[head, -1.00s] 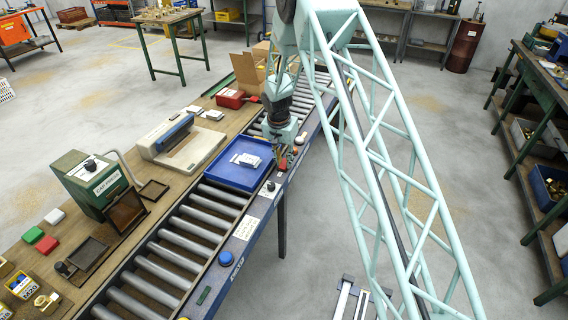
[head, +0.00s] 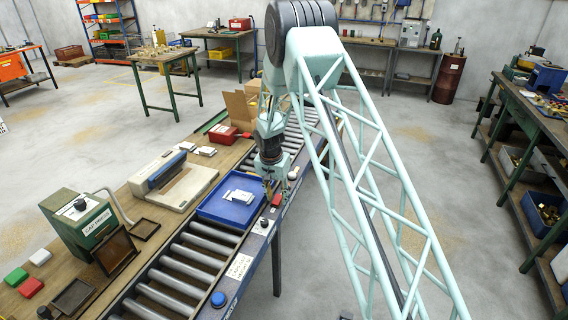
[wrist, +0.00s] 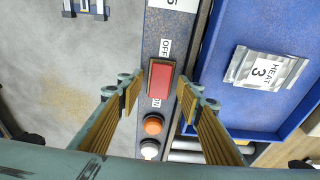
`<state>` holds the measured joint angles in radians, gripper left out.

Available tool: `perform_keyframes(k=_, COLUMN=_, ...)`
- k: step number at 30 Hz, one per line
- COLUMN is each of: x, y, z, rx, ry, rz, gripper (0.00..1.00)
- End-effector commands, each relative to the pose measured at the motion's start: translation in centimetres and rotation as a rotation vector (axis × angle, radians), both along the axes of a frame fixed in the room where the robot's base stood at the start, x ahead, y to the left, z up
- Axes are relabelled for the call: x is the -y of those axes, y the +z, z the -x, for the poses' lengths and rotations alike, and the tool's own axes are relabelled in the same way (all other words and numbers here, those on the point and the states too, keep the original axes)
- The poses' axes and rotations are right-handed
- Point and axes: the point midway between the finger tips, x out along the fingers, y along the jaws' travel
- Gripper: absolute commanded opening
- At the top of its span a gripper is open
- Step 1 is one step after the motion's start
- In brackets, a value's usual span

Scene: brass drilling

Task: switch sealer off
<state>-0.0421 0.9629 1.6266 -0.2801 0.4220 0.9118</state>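A red rocker switch (wrist: 160,83) is set in the conveyor's dark side rail, with OFF printed at its upper end and ON at its lower end in the wrist view. It also shows in the head view (head: 277,199). I cannot tell which end is pressed in. My gripper (wrist: 158,97) is open and empty, with one fingertip to each side of the switch in the wrist view. In the head view my gripper (head: 269,187) is just above the rail beside the switch. A cream machine with a blue-grey bar (head: 160,172), perhaps the sealer, stands on the bench.
An orange lamp or button (wrist: 153,125) and a white one (wrist: 149,148) sit below the switch. A blue tray (head: 212,207) with white packets lies on the rollers beside the rail. A blue button (head: 218,299) is farther along the rail. The floor right of the conveyor is open.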

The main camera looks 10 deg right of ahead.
Motion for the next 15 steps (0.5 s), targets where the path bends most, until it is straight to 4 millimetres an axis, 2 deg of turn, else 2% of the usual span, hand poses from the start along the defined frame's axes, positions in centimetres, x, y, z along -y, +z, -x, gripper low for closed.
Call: perform_keyframes(k=15, x=0.26, y=0.21, z=-0.21, rx=-0.049, ry=-0.003, rz=-0.032, gripper=0.33)
